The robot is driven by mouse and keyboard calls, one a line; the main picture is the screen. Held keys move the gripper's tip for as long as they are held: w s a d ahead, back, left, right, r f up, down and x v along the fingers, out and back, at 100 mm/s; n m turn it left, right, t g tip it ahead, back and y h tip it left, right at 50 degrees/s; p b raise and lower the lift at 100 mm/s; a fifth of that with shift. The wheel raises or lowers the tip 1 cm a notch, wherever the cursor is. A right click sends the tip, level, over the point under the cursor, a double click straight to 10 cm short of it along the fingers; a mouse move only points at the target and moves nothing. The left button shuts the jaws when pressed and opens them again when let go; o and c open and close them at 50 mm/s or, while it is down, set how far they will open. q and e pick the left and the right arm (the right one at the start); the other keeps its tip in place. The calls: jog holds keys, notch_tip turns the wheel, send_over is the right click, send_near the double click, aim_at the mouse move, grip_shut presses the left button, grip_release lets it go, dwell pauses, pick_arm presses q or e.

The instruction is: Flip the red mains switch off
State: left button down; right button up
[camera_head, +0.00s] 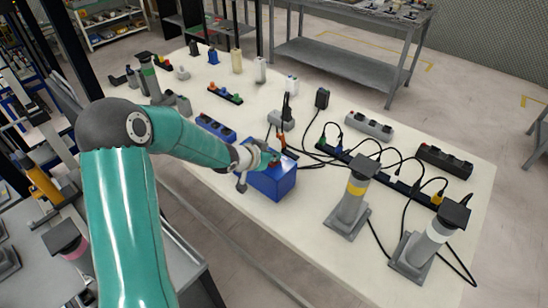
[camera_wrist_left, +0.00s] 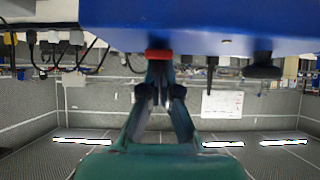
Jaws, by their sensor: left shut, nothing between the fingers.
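A blue box (camera_head: 272,184) stands on the cream table, with my left gripper (camera_head: 262,160) over its top. In the left wrist view, which is upside down, the blue box (camera_wrist_left: 220,14) fills one edge. The red switch (camera_wrist_left: 158,54) sticks out from the box there. The shut, empty fingertips of my left gripper (camera_wrist_left: 159,72) are right at the switch; I cannot tell whether they touch it. In the head view the gripper mostly hides the switch, and its position is unclear. My right gripper is in neither view.
Black cables and a long power strip with plugs (camera_head: 385,178) lie right of the box. Two grey stands, one with a yellow band (camera_head: 355,188) and one with a white band (camera_head: 440,230), stand at the front right. A blue socket strip (camera_head: 216,127) lies behind the arm.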

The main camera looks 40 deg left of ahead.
pick_arm(q)
jog(key=shift+w+r, duration=0.15)
jog(key=shift+w, duration=0.2)
jog(key=shift+w+r+p, duration=0.1)
jog(key=shift+r+p, duration=0.45)
jog(key=r+p, duration=0.1)
jog(key=r, duration=0.1)
jog(key=r+p, duration=0.1)
jog(key=p, duration=0.1)
jog(key=shift+w+d+r+p, duration=0.1)
jog(key=shift+w+r+p, duration=0.2)
jog(key=shift+w+r, duration=0.05)
jog(key=shift+b+v, duration=0.35)
jog(key=shift+v, duration=0.5)
jog(key=s+r+p, duration=0.2)
jog(key=s+r, duration=0.2)
jog(key=r, duration=0.2)
jog(key=shift+s, duration=0.4)
